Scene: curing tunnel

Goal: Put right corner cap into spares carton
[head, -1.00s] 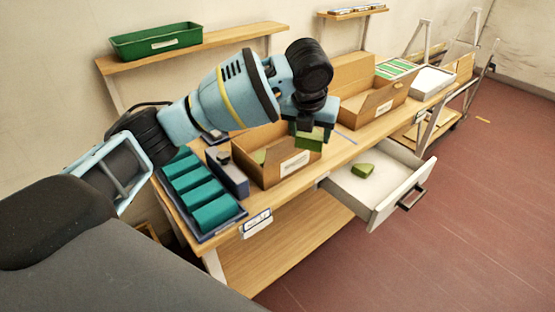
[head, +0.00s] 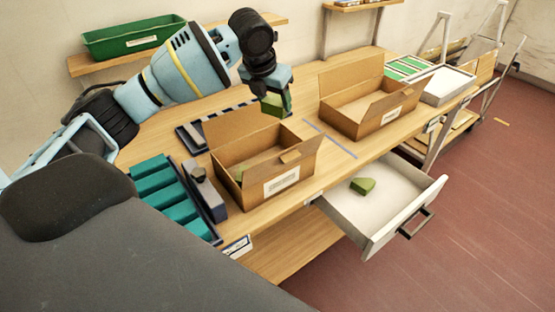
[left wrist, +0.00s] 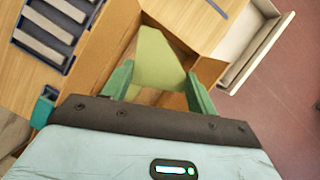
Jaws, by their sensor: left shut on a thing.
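My left gripper (head: 272,92) is shut on an olive-green corner cap (head: 274,104) and holds it in the air, by the back right of the near cardboard carton (head: 282,182) as seen in the head view. In the left wrist view the cap (left wrist: 160,62) sits between the two green fingers (left wrist: 158,88), with cardboard behind it. Another green cap (head: 362,186) lies in the open white drawer (head: 385,205). The carton labels are too small to read. My right gripper is not in view.
A second open carton (head: 372,112) stands farther along the bench (head: 330,170). A teal-block tray (head: 180,195) and a grey-blue holder (head: 205,190) stand left of the near carton. A dark slotted tray (head: 195,137) lies behind it. A green bin (head: 130,38) is on the shelf.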

